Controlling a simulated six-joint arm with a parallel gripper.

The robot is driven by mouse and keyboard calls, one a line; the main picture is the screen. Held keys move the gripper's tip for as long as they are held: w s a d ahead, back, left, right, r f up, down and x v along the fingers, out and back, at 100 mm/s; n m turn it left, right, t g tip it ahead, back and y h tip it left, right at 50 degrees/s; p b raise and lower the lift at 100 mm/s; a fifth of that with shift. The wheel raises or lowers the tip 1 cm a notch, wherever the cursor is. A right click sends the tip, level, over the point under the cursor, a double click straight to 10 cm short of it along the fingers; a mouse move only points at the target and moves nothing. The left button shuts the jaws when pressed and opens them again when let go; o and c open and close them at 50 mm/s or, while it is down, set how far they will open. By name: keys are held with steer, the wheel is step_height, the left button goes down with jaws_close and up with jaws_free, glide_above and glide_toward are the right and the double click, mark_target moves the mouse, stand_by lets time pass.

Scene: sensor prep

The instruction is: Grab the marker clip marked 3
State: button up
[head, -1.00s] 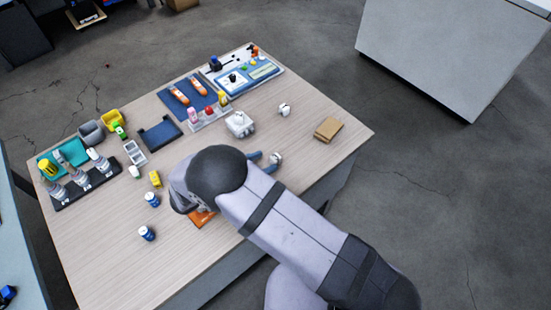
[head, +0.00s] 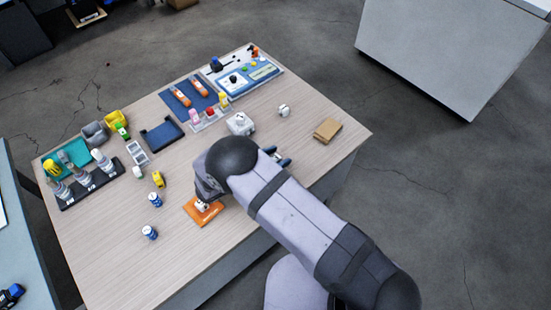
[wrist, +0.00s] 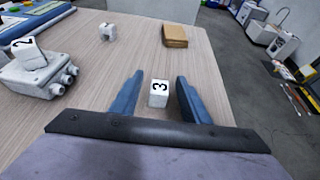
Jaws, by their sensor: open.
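The white marker clip marked 3 (wrist: 158,94) stands on the wooden table in the wrist view, its dark "3" turned sideways. My gripper (wrist: 158,92) is open, with a blue finger on each side of the clip. A gap shows between the clip and each finger. In the head view my gripper (head: 280,157) is partly hidden behind my arm, and I cannot make out the clip there. Another white clip marked 2 (wrist: 29,54) sits on a white block with knobs (wrist: 40,76), which also shows in the head view (head: 240,123).
A small white piece (wrist: 107,31) and a brown block (wrist: 175,36) stand farther off on the table. The table's right edge is near.

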jaws_close()
steer(key=shift+r, duration=0.15)
step_height(320, 180, up, 10)
steer(key=shift+f+b, duration=0.15)
steer(key=shift+b, duration=0.6)
steer(key=shift+f, duration=0.1)
